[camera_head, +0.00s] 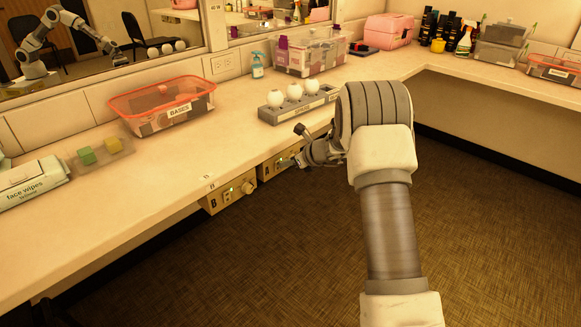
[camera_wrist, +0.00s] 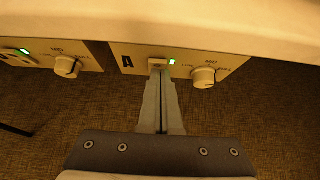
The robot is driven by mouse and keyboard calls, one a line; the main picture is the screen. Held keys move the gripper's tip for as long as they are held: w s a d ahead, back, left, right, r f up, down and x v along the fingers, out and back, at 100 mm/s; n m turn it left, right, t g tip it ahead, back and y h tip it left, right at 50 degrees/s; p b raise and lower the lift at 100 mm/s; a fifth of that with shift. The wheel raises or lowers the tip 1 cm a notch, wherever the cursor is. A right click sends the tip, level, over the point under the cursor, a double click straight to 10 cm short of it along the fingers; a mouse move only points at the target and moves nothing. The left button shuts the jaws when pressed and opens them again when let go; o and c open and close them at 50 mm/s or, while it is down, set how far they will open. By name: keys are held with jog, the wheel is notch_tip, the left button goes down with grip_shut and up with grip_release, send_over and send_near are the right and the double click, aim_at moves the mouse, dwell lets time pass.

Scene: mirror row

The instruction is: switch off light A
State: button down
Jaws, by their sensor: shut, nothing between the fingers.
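In the head view, box A (camera_head: 267,172) is partly hidden by my gripper (camera_head: 297,162). In the wrist view, my gripper (camera_wrist: 161,72) is shut and empty, its fingertips right at the lower edge of the switch. I cannot tell whether they touch it. The switch's tilt is too small to read.
Box B (camera_head: 226,197), with a lit green lamp and a knob (camera_wrist: 67,66), hangs left of box A. The counter (camera_head: 130,215) overhangs both. On it stand a grey holder with white bulbs (camera_head: 297,104) and a bin labelled BASES (camera_head: 165,108). The floor (camera_head: 480,220) is clear.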

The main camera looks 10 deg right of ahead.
jog(key=shift+w+a+r+p, duration=0.15)
jog(key=shift+w+a+p, duration=0.05)
jog(key=shift+p, duration=0.15)
dwell(0.3)
jog(key=shift+r+p, duration=0.7)
jog(key=shift+r, duration=0.1)
